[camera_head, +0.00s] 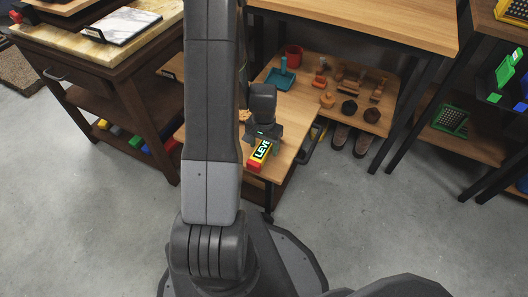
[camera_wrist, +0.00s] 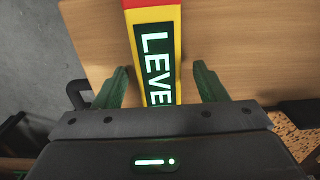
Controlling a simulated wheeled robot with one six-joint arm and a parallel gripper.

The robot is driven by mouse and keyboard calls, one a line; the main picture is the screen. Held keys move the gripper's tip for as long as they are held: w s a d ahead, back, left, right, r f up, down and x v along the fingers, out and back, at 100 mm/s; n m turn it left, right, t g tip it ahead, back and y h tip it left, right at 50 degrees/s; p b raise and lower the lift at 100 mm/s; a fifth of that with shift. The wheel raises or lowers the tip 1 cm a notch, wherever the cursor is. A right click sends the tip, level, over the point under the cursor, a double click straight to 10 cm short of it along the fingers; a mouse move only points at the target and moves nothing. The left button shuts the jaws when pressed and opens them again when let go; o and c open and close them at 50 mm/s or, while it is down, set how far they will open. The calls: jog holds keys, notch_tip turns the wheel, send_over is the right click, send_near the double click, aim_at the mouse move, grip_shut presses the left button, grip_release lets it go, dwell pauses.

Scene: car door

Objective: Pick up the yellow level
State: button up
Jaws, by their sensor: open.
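The yellow level (camera_head: 261,152) has a red end and a dark label with pale letters. It lies near the front edge of a wooden tabletop (camera_head: 300,109). In the wrist view the level (camera_wrist: 175,60) runs up and down between the fingers, and its lower end is hidden behind my gripper body. My gripper (camera_wrist: 160,85) is open, with a green finger on each side of the level and a visible gap on both sides. In the head view my gripper (camera_head: 266,140) is over the level, partly hidden by my arm.
A red pot (camera_head: 293,55), a teal object (camera_head: 281,74) and several small brown items stand farther back on the wooden surfaces. A dark wooden cart (camera_head: 110,75) stands at left. A higher table (camera_head: 370,22) overhangs the back. Shelves stand at right; the floor in front is clear.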

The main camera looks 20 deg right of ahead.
jog(key=shift+f, duration=0.55)
jog(key=c, duration=1.2)
